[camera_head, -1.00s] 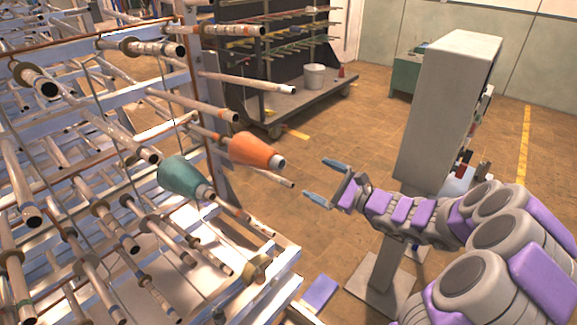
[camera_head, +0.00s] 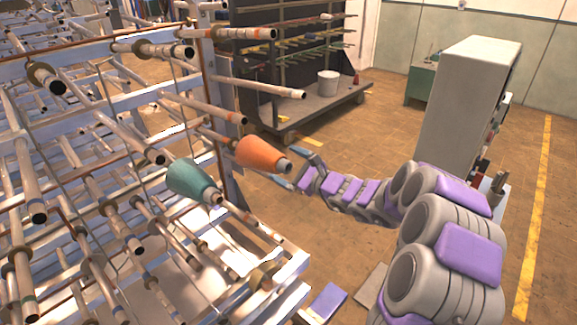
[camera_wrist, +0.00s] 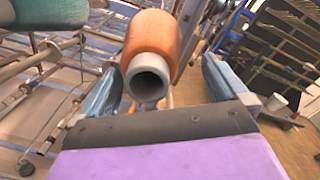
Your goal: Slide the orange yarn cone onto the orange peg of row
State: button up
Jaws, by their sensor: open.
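The orange yarn cone (camera_head: 262,153) sits on a peg of the rack, its grey narrow end pointing toward my gripper. In the wrist view the orange cone (camera_wrist: 152,42) shows its hollow grey tube end straight ahead. My gripper (camera_head: 291,168) is open, with its blue fingers around the narrow end. In the wrist view the fingers stand left and right of the tube end, with gaps on both sides, above the gripper palm (camera_wrist: 160,125). A teal cone (camera_head: 190,181) sits on a peg to the left and slightly lower. I cannot tell which peg is the orange one.
The rack (camera_head: 150,225) with several bare pegs fills the left side. A grey cabinet (camera_head: 465,110) stands at the right. A dark shelf cart (camera_head: 300,115) carries a white bucket (camera_head: 328,83) behind. Open brown floor lies between the cart and cabinet.

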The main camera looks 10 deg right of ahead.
aim_at(277, 166)
jog(key=a, duration=0.3)
jog(key=shift+a, duration=0.25)
jog(key=shift+c, duration=0.6)
jog(key=shift+w+d, duration=0.1)
jog(key=shift+d, duration=0.15)
jog(key=shift+c, duration=0.6)
jog(key=shift+d, duration=0.95)
jog(key=c, duration=0.3)
jog(key=shift+d, duration=0.1)
jog(key=shift+c, duration=0.8)
jog(key=shift+r, duration=0.1)
jog(key=shift+c, duration=0.8)
jog(key=shift+a, duration=0.55)
jog(key=shift+c, duration=1.4)
jog(key=shift+w, duration=0.1)
jog(key=c, duration=0.4)
jog(key=shift+o, duration=0.2)
